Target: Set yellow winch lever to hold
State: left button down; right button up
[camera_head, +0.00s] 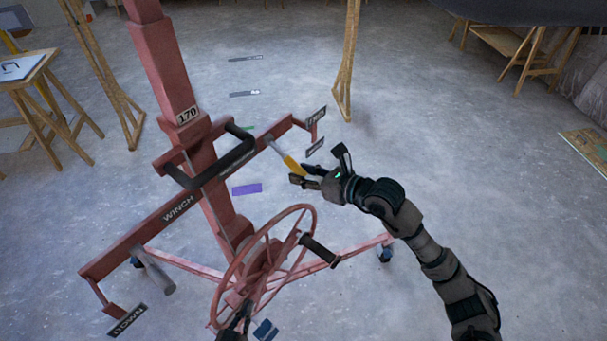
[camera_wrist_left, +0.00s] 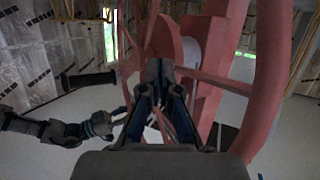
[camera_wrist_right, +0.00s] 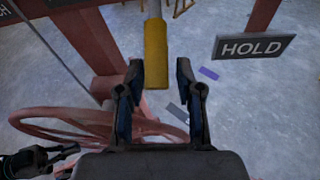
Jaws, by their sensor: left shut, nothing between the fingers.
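The yellow winch lever (camera_head: 290,163) sticks out from the red winch bar on its grey shaft, towards my right gripper (camera_head: 308,174). In the right wrist view the yellow lever (camera_wrist_right: 156,52) lies between and beyond the tips of my right gripper (camera_wrist_right: 160,75), whose fingers are apart and not closed on it. A HOLD sign (camera_wrist_right: 255,47) hangs to the right of the lever there. In the left wrist view my left gripper (camera_wrist_left: 164,75) is shut and empty among the red wheel parts.
A red spoked wheel (camera_head: 262,262) with a black handle (camera_head: 319,250) stands below the bar. A black bent handle (camera_head: 225,162) crosses the mast (camera_head: 170,75). A DOWN sign (camera_head: 128,321) hangs at lower left. Open floor lies right of the lift.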

jog(key=shift+f, duration=0.1)
jog(key=shift+s+d, duration=0.2)
jog(key=shift+d, duration=0.1)
jog(key=v, duration=1.1)
jog(key=shift+d, duration=0.15)
